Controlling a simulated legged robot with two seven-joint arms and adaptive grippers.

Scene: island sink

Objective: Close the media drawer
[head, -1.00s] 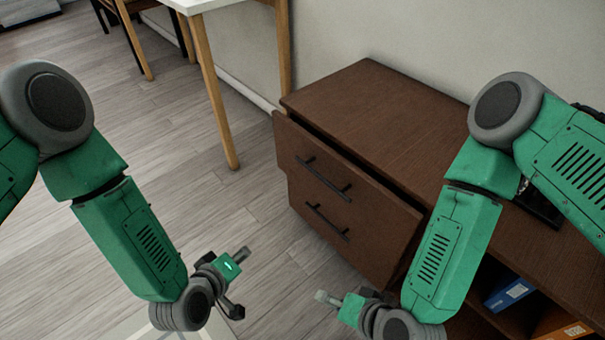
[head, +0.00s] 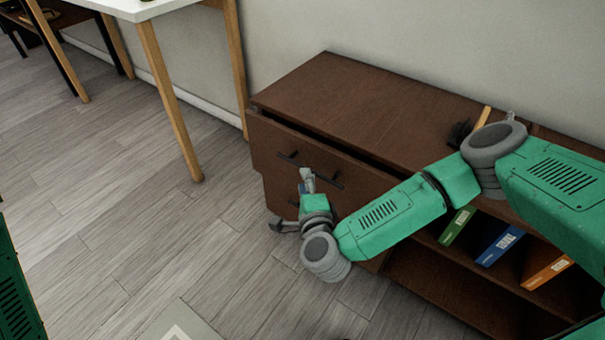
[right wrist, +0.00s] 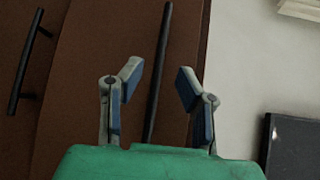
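The media drawer (head: 268,143) is the upper drawer of the brown cabinet. It stands a little open, with a dark gap between its front and the cabinet top. Its black bar handle (head: 329,178) is partly covered by my right gripper (head: 293,203), which is in front of the drawer fronts. In the right wrist view my right gripper (right wrist: 159,79) is open and empty. A black bar handle (right wrist: 160,65) runs between its two fingers there; I cannot tell if they touch it. My left gripper is out of view; only part of my left arm shows at the left edge.
The brown cabinet (head: 345,95) stands against the wall. Its open shelves at right hold green (head: 457,225), blue (head: 498,243) and orange (head: 547,269) binders. A white table (head: 130,6) with wooden legs stands at the left. The floor before the cabinet is clear.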

